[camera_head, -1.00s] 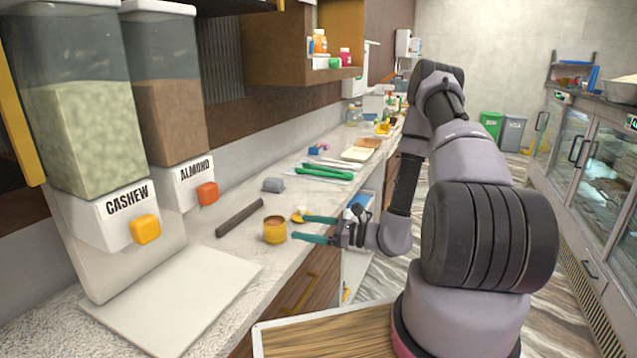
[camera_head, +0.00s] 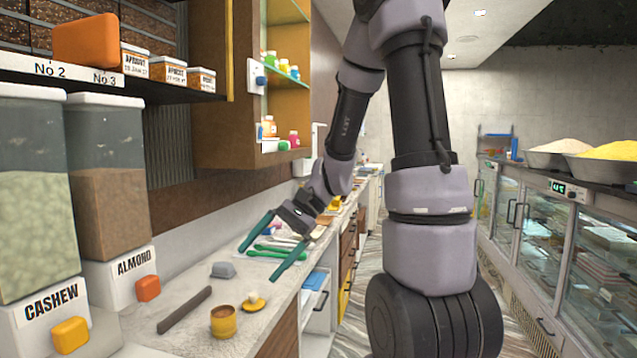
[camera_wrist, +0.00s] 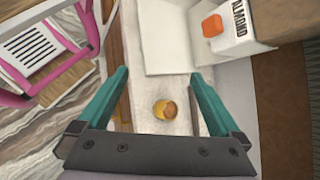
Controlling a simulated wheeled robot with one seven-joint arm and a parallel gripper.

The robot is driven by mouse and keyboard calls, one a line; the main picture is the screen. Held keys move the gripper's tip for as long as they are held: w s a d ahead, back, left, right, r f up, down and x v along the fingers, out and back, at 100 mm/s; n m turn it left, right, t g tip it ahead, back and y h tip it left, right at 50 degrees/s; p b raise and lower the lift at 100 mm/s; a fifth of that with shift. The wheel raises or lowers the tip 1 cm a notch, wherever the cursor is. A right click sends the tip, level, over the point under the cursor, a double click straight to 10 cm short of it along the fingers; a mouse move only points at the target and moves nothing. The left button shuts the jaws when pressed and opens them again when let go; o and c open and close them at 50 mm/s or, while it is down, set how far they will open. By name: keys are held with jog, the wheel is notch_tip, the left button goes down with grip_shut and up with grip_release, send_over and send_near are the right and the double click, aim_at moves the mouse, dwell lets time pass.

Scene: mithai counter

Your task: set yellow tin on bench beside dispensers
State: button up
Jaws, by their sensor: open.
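The yellow tin (camera_head: 224,321) stands upright on the bench (camera_head: 187,338) to the right of the dispensers. The cashew dispenser (camera_head: 35,190) and the almond dispenser (camera_head: 110,185) stand side by side at the left. My gripper (camera_head: 265,262) is open and empty, raised above the bench and clear of the tin. In the wrist view the tin (camera_wrist: 165,109) lies below and between the two spread teal fingers (camera_wrist: 155,95), apart from both. The almond dispenser's orange knob (camera_wrist: 213,26) is at the upper right there.
A dark bar (camera_head: 184,310) lies between the almond dispenser and the tin. A small yellow dish (camera_head: 254,303) is just right of the tin, and a grey block (camera_head: 223,270) sits behind. A white board (camera_wrist: 172,40) lies by the dispensers. A shelf (camera_head: 120,85) overhangs them.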

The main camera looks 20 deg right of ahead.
jog(key=s+d+r+n+t+h, duration=0.2)
jog(key=s+d+r+t+h, duration=0.1)
jog(key=r, duration=0.4)
jog(key=s+d+r+n+t+h, duration=0.2)
jog(key=s+d+r+t+h, duration=0.2)
jog(key=r, duration=0.4)
jog(key=shift+s+d+r+t+h, duration=0.15)
jog(key=shift+d+r+t+h, duration=0.15)
jog(key=shift+d+t, duration=0.6)
